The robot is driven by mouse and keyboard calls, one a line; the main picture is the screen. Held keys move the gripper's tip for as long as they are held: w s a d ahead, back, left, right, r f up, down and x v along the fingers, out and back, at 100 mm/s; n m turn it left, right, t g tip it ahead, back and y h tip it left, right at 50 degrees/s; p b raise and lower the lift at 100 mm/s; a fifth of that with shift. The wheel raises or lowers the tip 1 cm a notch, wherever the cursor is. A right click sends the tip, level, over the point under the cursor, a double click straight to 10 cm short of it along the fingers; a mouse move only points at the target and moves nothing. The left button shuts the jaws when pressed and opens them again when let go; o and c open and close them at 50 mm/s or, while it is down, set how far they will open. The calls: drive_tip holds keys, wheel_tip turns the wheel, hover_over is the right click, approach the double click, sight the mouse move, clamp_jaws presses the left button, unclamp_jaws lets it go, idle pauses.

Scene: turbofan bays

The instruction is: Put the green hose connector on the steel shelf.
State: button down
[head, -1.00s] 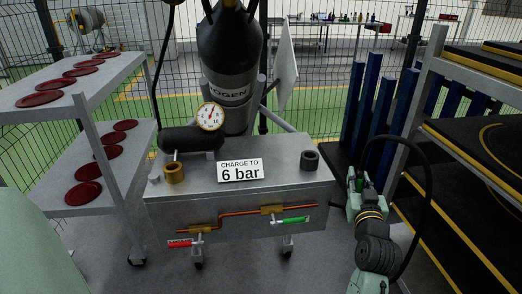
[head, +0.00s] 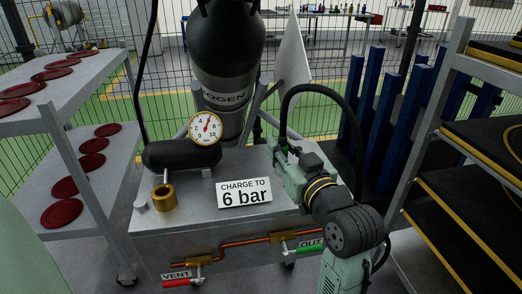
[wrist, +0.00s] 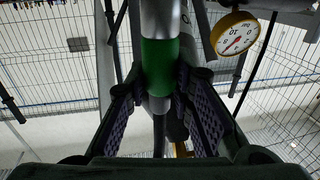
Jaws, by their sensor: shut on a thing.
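The green hose connector (wrist: 160,66), a cylinder with a green band and grey parts above and below it, stands between the finger pads in the wrist view. My gripper (wrist: 158,104) is shut on it. In the head view my gripper (head: 280,150) is over the right part of the grey bench, and the connector cannot be made out there. A grey metal shelf unit (head: 62,118) stands at the left with dark red discs on two levels. I cannot tell for certain whether it is the steel shelf.
The bench (head: 203,212) carries a gauge (head: 205,127), a brass fitting (head: 164,197) and a "6 bar" sign (head: 244,192). A dark gas cylinder (head: 233,55) stands behind. Red (head: 177,282) and green (head: 310,247) valve handles project in front. A rack with black, yellow-edged shelves (head: 470,210) stands right.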

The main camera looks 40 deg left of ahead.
drive_tip(key=w+a+f+p, duration=0.1)
drive_tip(key=w+a, duration=0.2)
drive_tip(key=a, duration=0.1)
drive_tip(key=w+a+f+p, duration=0.2)
drive_tip(key=w+a, duration=0.1)
drive_tip(key=a, duration=0.1)
drive_tip(key=w+a+f+p, duration=0.1)
drive_tip(key=w+a, duration=0.2)
drive_tip(key=a, duration=0.1)
drive_tip(key=shift+w+f, duration=0.25)
drive_tip(key=shift+f, duration=0.15)
drive_tip(key=shift+f+b, duration=0.35)
drive_tip(key=shift+f, duration=0.25)
